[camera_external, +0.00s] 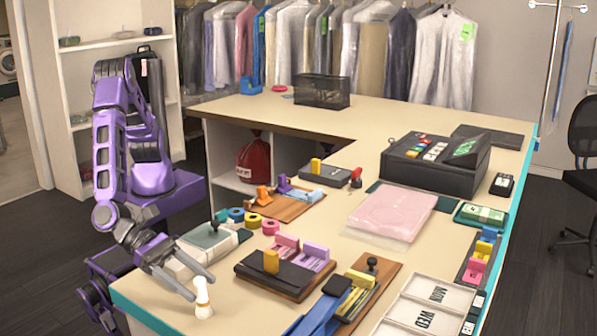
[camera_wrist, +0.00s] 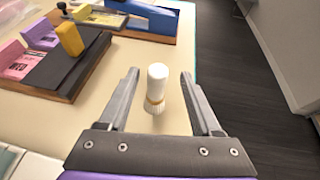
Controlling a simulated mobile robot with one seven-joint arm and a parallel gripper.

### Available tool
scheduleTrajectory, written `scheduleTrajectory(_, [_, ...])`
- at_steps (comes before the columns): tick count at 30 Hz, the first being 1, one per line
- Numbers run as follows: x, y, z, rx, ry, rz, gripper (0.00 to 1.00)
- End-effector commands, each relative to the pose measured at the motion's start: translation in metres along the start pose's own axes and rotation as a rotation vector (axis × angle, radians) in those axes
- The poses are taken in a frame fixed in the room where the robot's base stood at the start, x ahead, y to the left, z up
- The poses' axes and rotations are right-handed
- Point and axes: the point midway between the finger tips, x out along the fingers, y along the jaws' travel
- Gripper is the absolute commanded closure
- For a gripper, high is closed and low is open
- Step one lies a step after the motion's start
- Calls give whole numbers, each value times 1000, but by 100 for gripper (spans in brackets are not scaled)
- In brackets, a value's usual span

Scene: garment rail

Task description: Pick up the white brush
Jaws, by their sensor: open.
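The white brush (camera_external: 203,298) stands upright on the cream table near its front left edge in the external view. In the wrist view the white brush (camera_wrist: 156,86) shows a rounded white handle, a gold band and pale bristles below. My gripper (camera_external: 198,289) is low over the table at the brush. In the wrist view my gripper (camera_wrist: 160,82) is open, with one finger on each side of the brush. Gaps show between the brush and both fingers, and nothing is held.
A dark tray (camera_external: 285,275) with a yellow block and pink and purple pieces lies right of the brush. A blue item (camera_wrist: 150,18) is beyond it in the wrist view. The table edge and dark floor (camera_wrist: 240,70) are close on the brush's right there.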

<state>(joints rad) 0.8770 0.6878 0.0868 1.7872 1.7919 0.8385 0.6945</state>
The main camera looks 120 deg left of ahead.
Motion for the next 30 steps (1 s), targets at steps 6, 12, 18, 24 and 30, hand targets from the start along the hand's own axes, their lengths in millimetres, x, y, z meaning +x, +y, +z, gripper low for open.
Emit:
scheduleTrajectory(6, [34,4,6,0,0,4,34])
scheduleTrajectory(12, [44,4,6,1,0,1,34])
scheduleTrajectory(18, [44,4,6,0,0,1,42])
scheduleTrajectory(24, [44,4,6,0,0,1,78])
scheduleTrajectory(30, [44,4,6,0,0,1,100])
